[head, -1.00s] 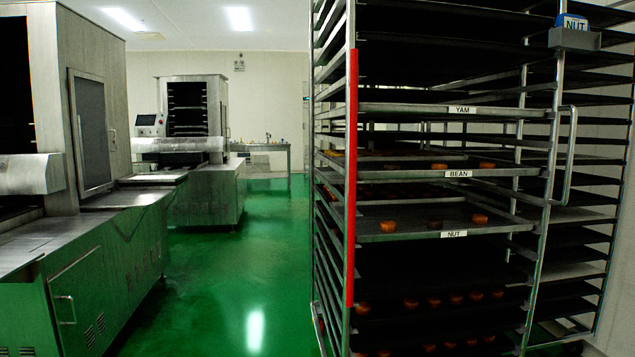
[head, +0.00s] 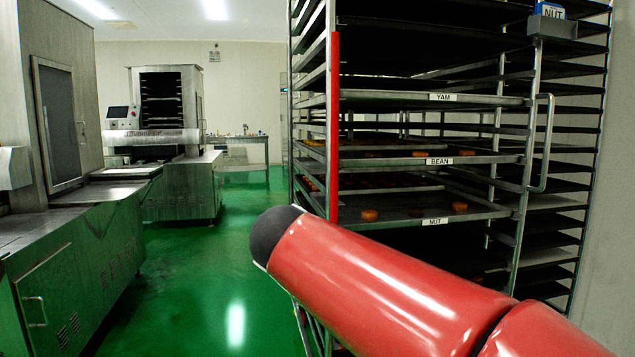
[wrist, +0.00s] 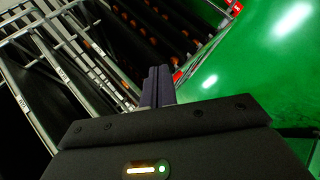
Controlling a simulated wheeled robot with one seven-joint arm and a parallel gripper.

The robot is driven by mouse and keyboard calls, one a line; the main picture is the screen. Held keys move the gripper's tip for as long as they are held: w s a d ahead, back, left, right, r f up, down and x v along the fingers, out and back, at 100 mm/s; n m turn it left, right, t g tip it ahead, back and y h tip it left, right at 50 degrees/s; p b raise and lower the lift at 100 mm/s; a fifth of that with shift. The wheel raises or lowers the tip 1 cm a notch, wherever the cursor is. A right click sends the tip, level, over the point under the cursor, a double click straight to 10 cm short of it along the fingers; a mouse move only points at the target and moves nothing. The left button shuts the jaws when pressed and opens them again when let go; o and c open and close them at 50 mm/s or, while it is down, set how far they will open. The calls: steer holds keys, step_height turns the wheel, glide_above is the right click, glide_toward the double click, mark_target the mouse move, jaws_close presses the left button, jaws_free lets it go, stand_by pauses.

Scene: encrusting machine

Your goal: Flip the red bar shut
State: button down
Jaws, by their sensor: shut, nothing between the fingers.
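The red bar (head: 333,125) is a slim upright strip along the front left post of the tray rack in the head view. It stands vertical beside the tray edges, and its lower end is hidden behind my raised red arm. In the wrist view a red piece that looks like the bar (wrist: 233,7) shows at the top, with another red bit just right of the fingertips. My gripper (wrist: 158,72) is shut and empty, its dark fingers pointing toward the rack. Whether it touches the bar I cannot tell. The gripper is not visible in the head view.
The tall rack holds trays labelled YAM, BEAN and NUT (head: 420,209) with small round pastries. A bent metal handle (head: 545,143) is on its right side. Steel machines (head: 75,270) stand at the left. The green floor (head: 235,245) between is clear.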

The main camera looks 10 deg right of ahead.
mark_target(334, 171)
steer(key=w+a+r+n+t+h, duration=0.1)
steer(key=w+a+r+t+h, duration=0.3)
steer(key=w+a+r, duration=0.6)
steer(key=a+r+h, duration=0.2)
steer(key=a+r, duration=0.1)
steer(key=r, duration=0.1)
steer(key=shift+w+a+r+n+t+b, duration=0.2)
steer(key=shift+w+r+n+t+b, duration=0.1)
steer(key=shift+w, duration=0.05)
steer(key=s+d+p+x, duration=0.1)
steer(key=s+d+x, duration=0.1)
steer(key=x, duration=1.1)
steer(key=shift+s, duration=0.2)
